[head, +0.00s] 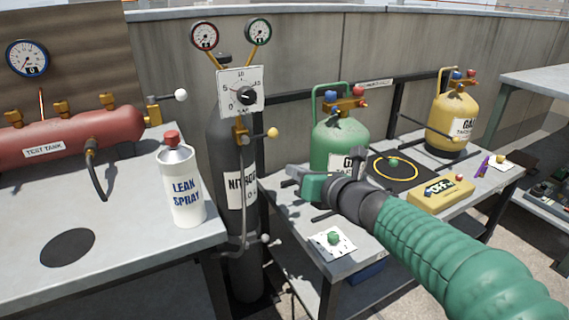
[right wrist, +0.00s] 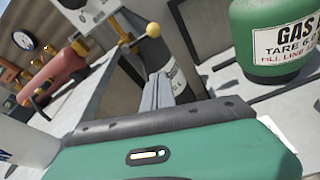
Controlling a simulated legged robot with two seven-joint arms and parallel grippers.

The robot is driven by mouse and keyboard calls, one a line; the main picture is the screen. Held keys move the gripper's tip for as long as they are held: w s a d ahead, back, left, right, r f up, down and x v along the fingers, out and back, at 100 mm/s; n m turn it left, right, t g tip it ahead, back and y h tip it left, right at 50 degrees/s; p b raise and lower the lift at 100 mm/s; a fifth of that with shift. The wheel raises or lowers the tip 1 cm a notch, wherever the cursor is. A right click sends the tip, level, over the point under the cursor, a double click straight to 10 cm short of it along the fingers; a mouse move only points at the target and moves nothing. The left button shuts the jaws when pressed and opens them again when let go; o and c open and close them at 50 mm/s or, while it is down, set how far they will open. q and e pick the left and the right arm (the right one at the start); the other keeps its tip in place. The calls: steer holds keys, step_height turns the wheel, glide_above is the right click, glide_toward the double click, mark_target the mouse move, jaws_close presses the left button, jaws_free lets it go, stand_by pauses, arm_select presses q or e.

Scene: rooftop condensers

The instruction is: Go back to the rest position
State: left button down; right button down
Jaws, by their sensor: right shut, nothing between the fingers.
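My right arm comes in from the lower right in the head view, in a green ribbed sleeve. My right gripper (head: 296,171) is shut and empty, held above the right-hand table in front of the green gas cylinder. In the right wrist view its fingers (right wrist: 160,92) are together, pointing toward the dark nitrogen cylinder (right wrist: 150,50). The green gas cylinder (head: 340,135) stands upright on the table, its lower front partly hidden by my gripper. My left gripper is not in view.
The leak spray can (head: 181,185) stands upright on the left table near the red test tank (head: 70,133). The nitrogen cylinder (head: 233,150) stands between the tables. A yellow gas cylinder (head: 453,118), yellow device (head: 440,194), black mat (head: 378,177) and white card (head: 321,245) are on the right table.

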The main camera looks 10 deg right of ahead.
steer(key=shift+s+d, duration=0.2)
steer(key=shift+s, duration=0.15)
steer(key=s+d+f+m+g+h+p, duration=0.2)
steer(key=s+d+f+m+h, duration=0.15)
steer(key=f+m, duration=0.5)
steer(key=s+d+f+m+g+h+p, duration=0.25)
steer(key=s+d+f+m, duration=0.2)
steer(key=m, duration=0.75)
steer(key=s+a+f+m+g+p, duration=0.1)
steer(key=s+f+m+g+p, duration=0.1)
steer(key=s+f+m+g, duration=0.5)
steer(key=s+a+f+m+p, duration=0.1)
steer(key=s+f+m, duration=0.4)
steer(key=s+m, duration=0.65)
step_height(320, 180, up, 38)
steer(key=n+p, duration=0.2)
steer(key=p, duration=3.5)
steer(key=shift+s+d+f+p, duration=0.15)
steer(key=shift+s+p, duration=0.1)
steer(key=shift+p, duration=0.1)
